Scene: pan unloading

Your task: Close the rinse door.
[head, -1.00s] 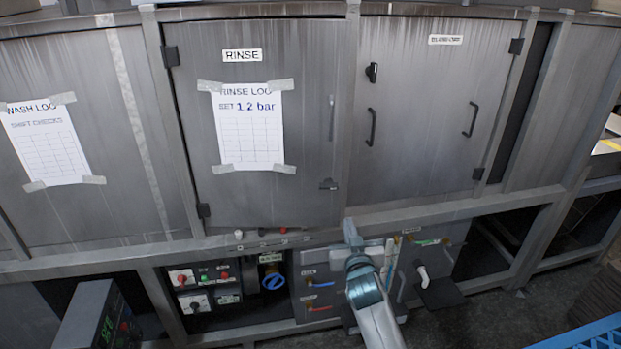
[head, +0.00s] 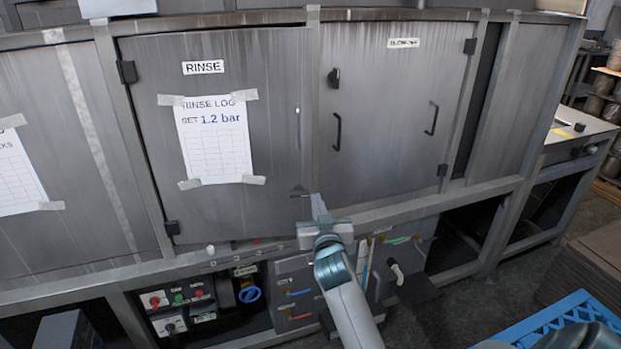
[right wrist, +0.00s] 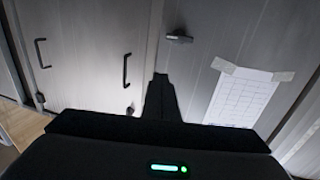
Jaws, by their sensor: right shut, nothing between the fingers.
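The rinse door (head: 240,90) is a grey metal panel with a RINSE label and a taped log sheet (head: 213,140). Its hinges are on the left edge, and a small dark latch (head: 299,191) sits low on the right edge. I cannot tell whether the door is fully flush with its frame. My right gripper (head: 318,205) is shut and empty, pointing up beside the door's lower right corner, just right of the latch. In the right wrist view, the shut fingers (right wrist: 161,98) lie near the seam, with the rinse door (right wrist: 225,50) on the right. My left gripper is not in view.
The blow-off door (head: 385,110) with two handles adjoins on the right. Below are a control panel (head: 178,305), a blue valve wheel (head: 250,294) and coloured levers. A blue crate (head: 560,318) is at the lower right. Dark floor lies between crate and machine.

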